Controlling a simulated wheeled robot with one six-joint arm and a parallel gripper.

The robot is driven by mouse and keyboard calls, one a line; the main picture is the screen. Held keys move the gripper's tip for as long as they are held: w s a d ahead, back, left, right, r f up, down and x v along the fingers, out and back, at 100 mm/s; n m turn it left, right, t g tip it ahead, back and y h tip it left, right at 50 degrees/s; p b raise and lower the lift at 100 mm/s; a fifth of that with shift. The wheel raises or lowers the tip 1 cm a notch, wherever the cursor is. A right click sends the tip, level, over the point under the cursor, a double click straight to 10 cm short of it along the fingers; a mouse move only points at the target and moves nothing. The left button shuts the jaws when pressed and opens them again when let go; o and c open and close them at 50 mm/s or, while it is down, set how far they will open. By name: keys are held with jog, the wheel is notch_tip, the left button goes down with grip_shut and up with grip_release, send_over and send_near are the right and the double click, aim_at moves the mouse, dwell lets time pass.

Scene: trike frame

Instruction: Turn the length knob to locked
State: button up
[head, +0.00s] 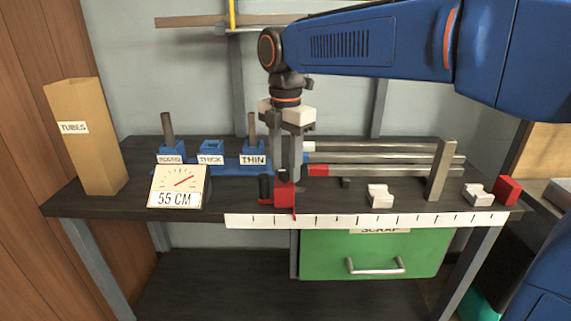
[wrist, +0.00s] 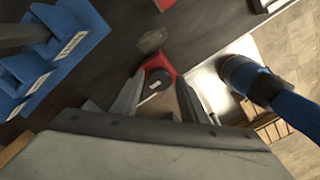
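A red stop block (head: 284,196) sits at the front of the dark bench above the white ruler strip (head: 370,221), with a black part (head: 265,188) on its left side. In the wrist view a dark round knob (wrist: 158,79) shows within the red block (wrist: 166,62). My gripper (head: 286,176) points straight down over the red block. It also shows in the wrist view (wrist: 160,98), with its two fingers apart on either side of the block and nothing clearly held. Whether a finger touches the knob is hidden. The knob's markings are too small to read.
A display (head: 177,187) reads 55 CM. Blue holders (head: 211,148) labelled ROUND, THICK and THIN stand behind it. A TUBES box (head: 85,135) is at left. Tubes (head: 385,158), an upright post (head: 440,170) and white blocks (head: 380,195) are at right. A green SCRAP drawer (head: 375,255) is below.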

jog(key=c, duration=0.7)
